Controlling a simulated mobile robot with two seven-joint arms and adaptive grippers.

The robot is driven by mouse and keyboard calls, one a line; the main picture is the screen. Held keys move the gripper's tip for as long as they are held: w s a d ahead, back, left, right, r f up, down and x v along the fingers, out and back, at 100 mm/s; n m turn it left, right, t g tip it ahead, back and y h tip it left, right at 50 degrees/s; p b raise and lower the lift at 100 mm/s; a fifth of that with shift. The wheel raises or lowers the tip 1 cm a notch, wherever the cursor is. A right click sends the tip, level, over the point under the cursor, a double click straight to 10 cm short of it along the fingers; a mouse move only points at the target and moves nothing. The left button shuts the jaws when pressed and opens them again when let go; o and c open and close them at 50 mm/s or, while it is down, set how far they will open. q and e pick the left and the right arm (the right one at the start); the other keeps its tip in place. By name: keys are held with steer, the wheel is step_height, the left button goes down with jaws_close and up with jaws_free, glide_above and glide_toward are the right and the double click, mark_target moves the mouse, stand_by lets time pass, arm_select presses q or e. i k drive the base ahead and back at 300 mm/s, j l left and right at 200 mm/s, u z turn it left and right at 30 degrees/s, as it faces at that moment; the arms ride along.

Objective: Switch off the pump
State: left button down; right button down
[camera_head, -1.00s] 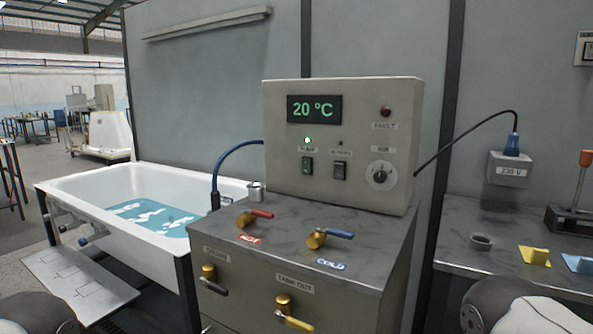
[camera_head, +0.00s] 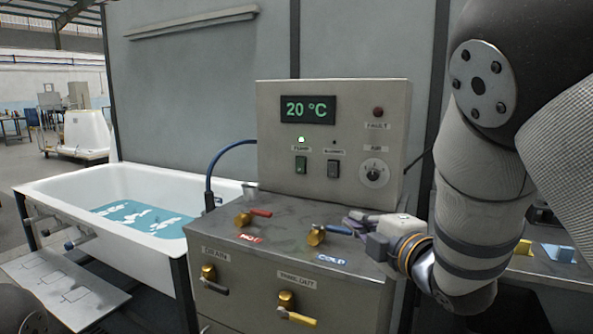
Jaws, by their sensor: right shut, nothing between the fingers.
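The grey control box (camera_head: 335,145) stands on the metal cabinet, its display reading 20 °C. My right gripper (camera_head: 352,218) is shut and empty, low in front of the box, to the right of and below the pump switch, close to the blue cold-valve handle. I cannot tell whether it touches the handle. My left gripper is out of view.
The hot valve with a red handle (camera_head: 258,212) and the cold valve with a blue handle (camera_head: 318,234) stand on the cabinet top. Drain (camera_head: 210,275) and tank-out (camera_head: 290,302) valves are on its front. The white bathtub (camera_head: 75,190) with blue water is at left.

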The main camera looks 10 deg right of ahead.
mark_target(300, 162)
steer(key=i+j, duration=0.15)
steer(key=i, duration=0.35)
steer(key=i+j, duration=0.15)
steer(key=i, duration=0.35)
